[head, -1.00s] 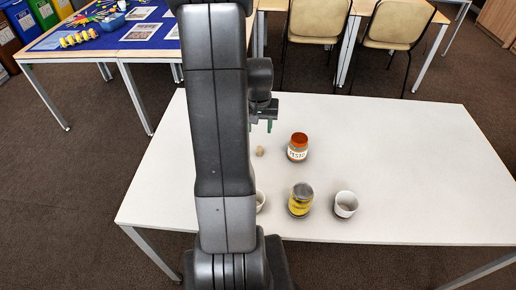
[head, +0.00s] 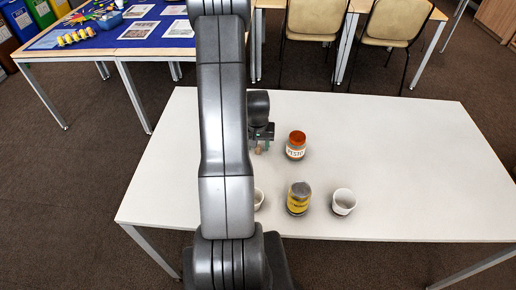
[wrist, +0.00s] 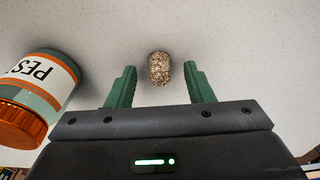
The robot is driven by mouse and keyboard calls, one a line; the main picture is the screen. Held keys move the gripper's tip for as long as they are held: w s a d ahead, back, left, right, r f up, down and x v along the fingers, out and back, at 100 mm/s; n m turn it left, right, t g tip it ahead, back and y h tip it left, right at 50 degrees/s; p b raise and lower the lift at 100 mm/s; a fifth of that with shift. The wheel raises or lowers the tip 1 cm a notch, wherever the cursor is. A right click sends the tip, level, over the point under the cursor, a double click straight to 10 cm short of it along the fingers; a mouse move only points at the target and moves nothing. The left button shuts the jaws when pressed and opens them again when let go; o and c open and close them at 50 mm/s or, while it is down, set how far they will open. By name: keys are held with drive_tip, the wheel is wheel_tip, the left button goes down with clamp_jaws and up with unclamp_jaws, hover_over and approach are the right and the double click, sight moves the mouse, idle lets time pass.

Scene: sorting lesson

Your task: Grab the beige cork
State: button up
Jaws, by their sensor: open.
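The beige cork (wrist: 159,68) stands on the white table, speckled brown and tan. In the wrist view it lies between and slightly beyond the two green fingertips of my gripper (wrist: 158,87), with clear space on both sides. My gripper is open and empty. In the head view the gripper (head: 260,148) is low over the table, and the cork (head: 259,150) shows only as a small patch by the fingers, partly hidden.
A pesto jar (head: 296,145) with an orange lid stands close to the right of the gripper. A yellow-labelled jar (head: 299,198) and a white cup (head: 344,201) stand nearer. Another white cup (head: 259,198) is partly hidden by my arm. The table's right side is clear.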

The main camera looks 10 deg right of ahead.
drive_tip(key=shift+f, duration=0.5)
clamp_jaws()
